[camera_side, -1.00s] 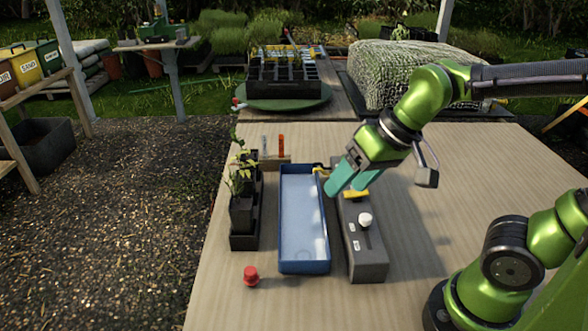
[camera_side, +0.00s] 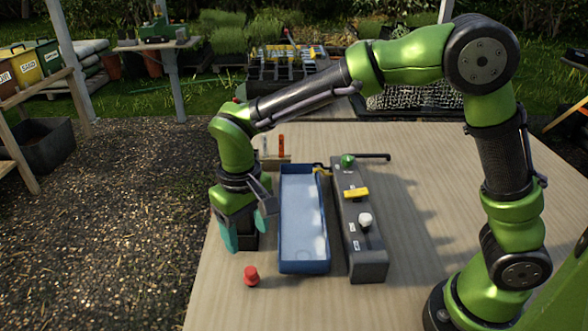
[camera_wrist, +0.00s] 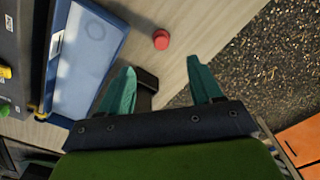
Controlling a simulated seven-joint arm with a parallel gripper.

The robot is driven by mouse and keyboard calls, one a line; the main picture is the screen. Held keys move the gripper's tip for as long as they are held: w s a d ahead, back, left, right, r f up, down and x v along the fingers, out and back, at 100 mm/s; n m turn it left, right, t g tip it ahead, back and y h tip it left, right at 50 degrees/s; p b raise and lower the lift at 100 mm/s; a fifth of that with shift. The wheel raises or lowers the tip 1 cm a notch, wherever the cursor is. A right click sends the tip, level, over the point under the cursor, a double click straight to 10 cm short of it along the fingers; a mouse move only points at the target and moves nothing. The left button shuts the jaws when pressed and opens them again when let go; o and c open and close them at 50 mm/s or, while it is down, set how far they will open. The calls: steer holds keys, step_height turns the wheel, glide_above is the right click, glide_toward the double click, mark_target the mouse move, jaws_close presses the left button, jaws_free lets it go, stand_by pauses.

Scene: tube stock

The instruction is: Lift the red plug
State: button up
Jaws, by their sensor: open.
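The red plug (camera_side: 251,275) stands on the wooden table near its front left edge, left of the blue tray's near end. It also shows in the wrist view (camera_wrist: 161,39), beyond my fingertips and roughly between their lines. My gripper (camera_side: 240,240) points down above the left side of the table, behind the plug and apart from it. In the wrist view its two teal fingers (camera_wrist: 164,75) are spread with nothing held between them.
The blue tray (camera_side: 284,255) holds pale liquid and stands just right of my gripper. A grey box (camera_side: 368,262) with a white knob and a yellow handle lies right of it. A dark block (camera_wrist: 146,84) shows near the left finger. Bare table surrounds the plug.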

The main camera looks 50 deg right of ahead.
mark_target(251, 271)
step_height(251, 271, down, 13)
steer(key=shift+a, duration=0.1)
stand_by(0.4)
steer(key=shift+c, duration=0.2)
